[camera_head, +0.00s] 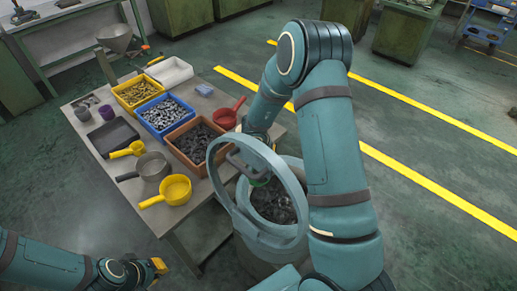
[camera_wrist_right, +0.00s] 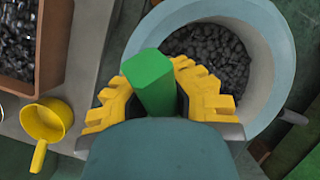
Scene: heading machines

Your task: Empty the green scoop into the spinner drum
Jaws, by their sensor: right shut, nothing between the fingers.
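The spinner drum (camera_head: 265,255) is a blue-grey tub with dark small parts inside; its pale rim (camera_wrist_right: 286,55) shows in the right wrist view. The green scoop (camera_wrist_right: 152,82) shows as a green handle-like block at the yellow fingers of my right gripper (camera_wrist_right: 158,92). The gripper is shut; I cannot tell that it holds the scoop. Its bowl is hidden. In the head view only a bit of green shows over the drum, beside my right arm. My left gripper (camera_head: 157,267) is low at the left, away from the table, and its opening is unclear.
The table (camera_head: 207,212) holds a yellow bin (camera_head: 137,91), a blue bin (camera_head: 164,115), a brown bin (camera_head: 196,143), a red scoop (camera_head: 226,117), a grey scoop (camera_head: 151,167) and yellow scoops (camera_head: 174,190). A raised ring (camera_head: 230,205) stands at the drum. Open floor lies right.

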